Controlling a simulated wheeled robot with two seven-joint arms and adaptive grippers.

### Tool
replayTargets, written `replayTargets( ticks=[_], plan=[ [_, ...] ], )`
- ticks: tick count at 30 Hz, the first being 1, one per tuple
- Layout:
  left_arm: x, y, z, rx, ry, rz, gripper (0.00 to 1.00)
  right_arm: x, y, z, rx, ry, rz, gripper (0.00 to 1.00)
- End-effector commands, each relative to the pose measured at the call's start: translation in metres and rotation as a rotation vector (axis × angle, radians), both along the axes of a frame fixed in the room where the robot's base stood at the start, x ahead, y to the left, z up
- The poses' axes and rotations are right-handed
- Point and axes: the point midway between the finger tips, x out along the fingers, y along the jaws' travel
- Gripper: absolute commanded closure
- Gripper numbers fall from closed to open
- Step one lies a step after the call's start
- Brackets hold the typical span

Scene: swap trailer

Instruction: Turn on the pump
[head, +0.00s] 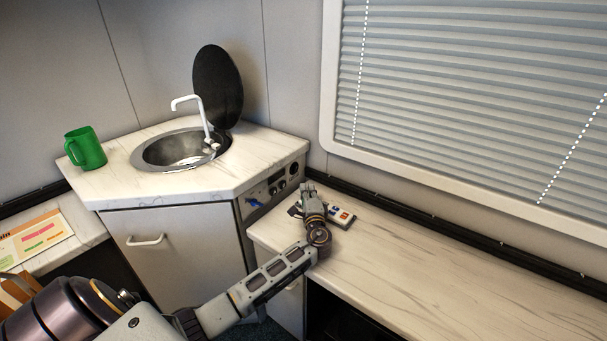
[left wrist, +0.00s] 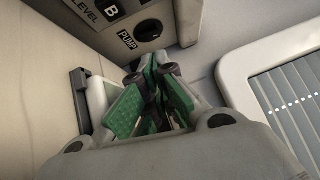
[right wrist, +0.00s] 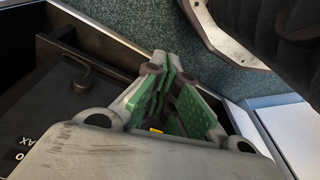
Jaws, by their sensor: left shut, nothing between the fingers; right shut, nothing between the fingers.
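The control panel (head: 274,185) is on the right side of the sink cabinet. In the left wrist view, a dark round pump knob (left wrist: 148,29) sits beside a "PUMP" label (left wrist: 127,39). My left gripper (head: 306,188) is shut and empty over the counter by the panel. In the left wrist view its green-padded fingertips (left wrist: 152,72) are together just below the knob; I cannot tell whether they touch the panel. My right gripper (right wrist: 166,62) is shut and empty in the right wrist view, low near the floor, and is outside the head view.
The blind (head: 470,95) and wall are close on the right. A dark cabinet (right wrist: 60,110) is near my right gripper.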

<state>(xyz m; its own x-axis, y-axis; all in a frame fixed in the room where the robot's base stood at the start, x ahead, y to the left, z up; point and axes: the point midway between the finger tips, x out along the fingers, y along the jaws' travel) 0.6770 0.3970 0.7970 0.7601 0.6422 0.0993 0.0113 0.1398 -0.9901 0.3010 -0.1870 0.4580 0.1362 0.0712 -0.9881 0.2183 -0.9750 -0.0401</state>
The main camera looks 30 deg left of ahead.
Motion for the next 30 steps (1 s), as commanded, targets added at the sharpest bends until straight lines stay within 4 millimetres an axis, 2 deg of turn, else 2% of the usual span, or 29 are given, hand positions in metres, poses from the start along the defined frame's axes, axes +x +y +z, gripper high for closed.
replayTargets(
  ticks=[11, 30],
  plan=[
    [0.010, 0.009, 0.001, 0.000, 0.000, 0.002, 1.00, 0.001, 0.001, 0.003, 0.001, -0.002, 0.001, 1.00],
    [0.060, 0.052, 0.008, 0.000, 0.000, 0.002, 1.00, 0.002, 0.003, 0.014, 0.012, -0.016, 0.001, 1.00]
  ],
)
